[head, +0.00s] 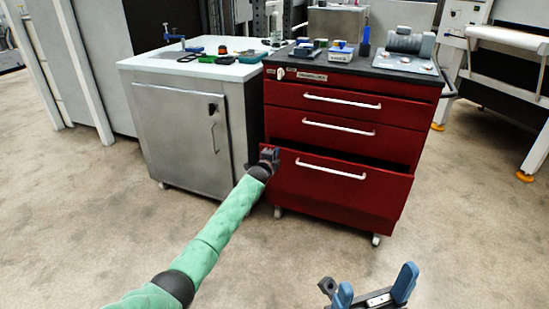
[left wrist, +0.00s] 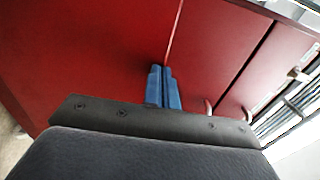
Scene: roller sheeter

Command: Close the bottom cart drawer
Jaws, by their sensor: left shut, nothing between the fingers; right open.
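The red cart (head: 335,84) stands in the middle right of the head view. Its bottom drawer (head: 318,190) sticks out toward me, with a dark gap above its front and a white bar handle (head: 331,168). The two drawers above look shut. My left gripper (head: 272,155) is at the upper left corner of the bottom drawer front. In the left wrist view its blue fingers (left wrist: 164,88) are together and empty, close against red panels (left wrist: 90,60); contact is hard to tell. My right gripper (head: 375,297) is open and empty at the bottom edge of the head view, away from the cart.
A grey metal cabinet (head: 188,128) with a pale top stands left of the cart. Tools and small items lie on the cart's black top (head: 375,66). A white-framed machine (head: 510,40) is at the right. The floor (head: 460,240) before the cart is clear.

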